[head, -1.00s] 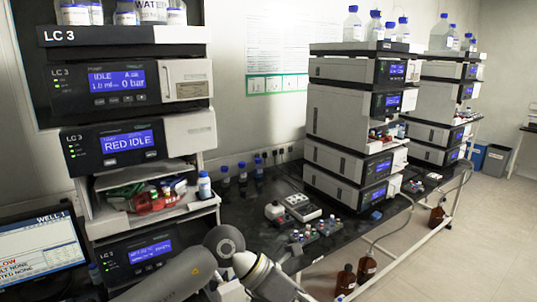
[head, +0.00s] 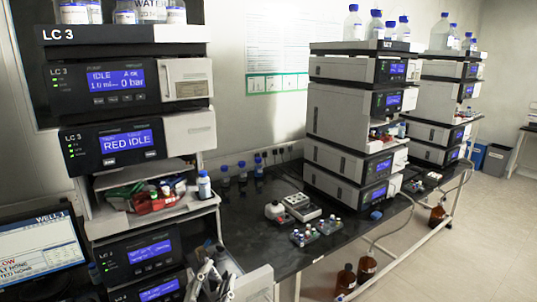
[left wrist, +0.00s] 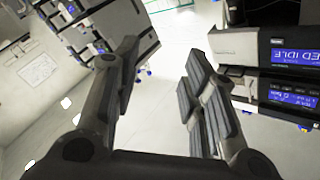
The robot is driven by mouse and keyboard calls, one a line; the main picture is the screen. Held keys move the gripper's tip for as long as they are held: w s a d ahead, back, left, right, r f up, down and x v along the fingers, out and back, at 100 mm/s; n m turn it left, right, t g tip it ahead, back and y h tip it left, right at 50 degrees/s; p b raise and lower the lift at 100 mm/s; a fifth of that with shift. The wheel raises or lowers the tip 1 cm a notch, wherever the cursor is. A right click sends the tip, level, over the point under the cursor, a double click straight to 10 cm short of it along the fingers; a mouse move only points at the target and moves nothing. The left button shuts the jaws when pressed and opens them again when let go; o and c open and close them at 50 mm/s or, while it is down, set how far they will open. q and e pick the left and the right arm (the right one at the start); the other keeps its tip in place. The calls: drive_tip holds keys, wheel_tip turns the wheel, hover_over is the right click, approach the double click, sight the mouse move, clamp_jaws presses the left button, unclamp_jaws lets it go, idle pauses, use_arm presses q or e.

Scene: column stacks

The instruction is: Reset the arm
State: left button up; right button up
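My left gripper (head: 213,270) shows at the bottom of the head view, in front of the lowest modules of the LC 3 stack (head: 140,142). In the left wrist view its two dark padded fingers (left wrist: 160,80) stand wide apart, with nothing between them. The wrist picture is turned upside down; the LC 3 stack's RED IDLE module (left wrist: 293,55) shows at its right. My right gripper is in neither view.
A black bench (head: 262,228) holds vial racks (head: 318,230) and several blue-capped bottles. Two more instrument stacks (head: 345,125) stand to the right. A monitor (head: 40,250) is at lower left.

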use_arm(q)
drive_tip(key=s+a+f+n+g+y, duration=0.3)
drive_tip(key=s+a+f+n+g, duration=0.15)
drive_tip(key=f, duration=0.55)
drive_tip(key=s+a+f+n+g, duration=0.1)
drive_tip(key=s+a+f+g, duration=0.2)
drive_tip(key=s, duration=0.4)
drive_tip(key=s+f+n+g, duration=0.1)
drive_tip(key=s+f+g, duration=0.3)
drive_tip(key=s+f, duration=0.3)
drive_tip(key=s+a+f+g, duration=0.2)
drive_tip(key=s+f+g, duration=0.1)
drive_tip(key=s, duration=0.5)
drive_tip(key=s+f+g+b, duration=0.25)
drive_tip(key=f+b, duration=0.25)
drive_tip(key=f, duration=2.8)
drive_tip(key=s+a+f+b, duration=0.2)
drive_tip(key=s+f+b, duration=0.2)
drive_tip(key=s+f, duration=1.3)
drive_tip(key=shift+a+f, duration=0.35)
drive_tip(key=shift+f, duration=0.55)
